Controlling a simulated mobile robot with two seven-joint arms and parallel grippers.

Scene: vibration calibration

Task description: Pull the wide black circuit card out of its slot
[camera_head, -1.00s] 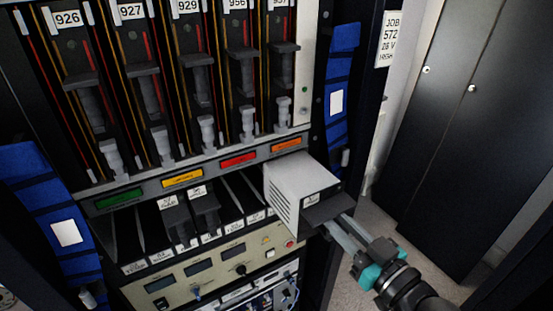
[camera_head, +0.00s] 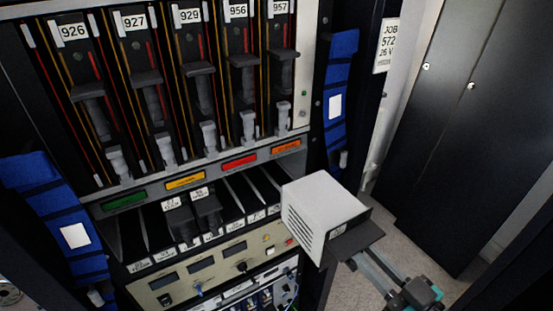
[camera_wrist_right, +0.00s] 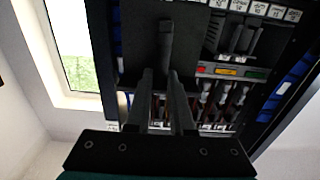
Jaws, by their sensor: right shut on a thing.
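The wide card (camera_head: 322,208) is a pale grey box with vent slits and a black front plate (camera_head: 355,241). It hangs tilted in front of the lower right of the rack, and its whole box shows. My right gripper (camera_head: 358,259) is shut on the handle at the front plate. In the right wrist view my fingers (camera_wrist_right: 164,75) close on the black handle, with the dark plate (camera_wrist_right: 185,55) behind. The lower card row (camera_head: 200,215) shows behind and left of the box, which hides its right end. My left gripper is not in view.
Two narrow black cards (camera_head: 207,207) stand in the lower row. Tall numbered cards (camera_head: 200,80) fill the shelf above. Blue straps (camera_head: 336,95) line the rack's posts. A dark cabinet (camera_head: 455,130) stands at the right, with open floor (camera_head: 400,235) before it.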

